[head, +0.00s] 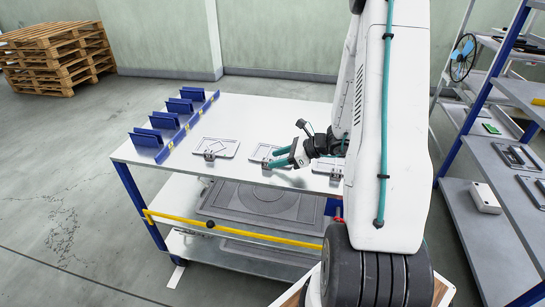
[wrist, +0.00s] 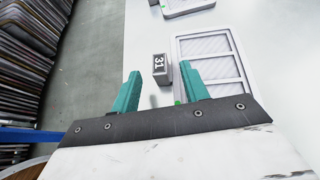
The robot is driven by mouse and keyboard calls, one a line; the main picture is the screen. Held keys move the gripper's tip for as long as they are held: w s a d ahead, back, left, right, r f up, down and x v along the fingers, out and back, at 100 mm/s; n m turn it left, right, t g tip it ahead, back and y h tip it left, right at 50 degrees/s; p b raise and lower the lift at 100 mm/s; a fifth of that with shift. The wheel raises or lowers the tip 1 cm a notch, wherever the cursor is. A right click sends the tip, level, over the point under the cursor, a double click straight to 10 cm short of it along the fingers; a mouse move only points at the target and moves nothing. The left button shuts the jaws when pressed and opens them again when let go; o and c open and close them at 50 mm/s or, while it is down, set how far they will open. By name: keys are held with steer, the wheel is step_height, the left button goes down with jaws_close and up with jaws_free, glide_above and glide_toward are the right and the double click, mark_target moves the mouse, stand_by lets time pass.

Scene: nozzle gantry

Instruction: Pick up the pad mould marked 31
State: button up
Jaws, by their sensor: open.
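The pad mould marked 31 (wrist: 209,60) is a pale plate with three hatched windows. A grey upright block (wrist: 160,68) with a white "31" label stands at its left side in the wrist view. My gripper (wrist: 160,72) is open and empty, with the block in line with the gap between its teal fingertips. The right finger covers a bit of the plate's near left edge. In the head view my gripper (head: 271,158) hangs over the middle mould (head: 257,151) on the white table. I cannot tell the height gap between fingertips and block.
Another mould (head: 216,147) lies to the left and one (head: 331,166) to the right, partly hidden by my arm. Blue holders (head: 170,120) line the table's left end. A yellow bar (head: 235,231) runs along the front. A blue-framed shelf (head: 490,150) stands right.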

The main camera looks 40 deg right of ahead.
steer(key=shift+w+a+f, duration=0.3)
steer(key=shift+w+a, duration=0.1)
steer(key=shift+w, duration=0.1)
jaws_close()
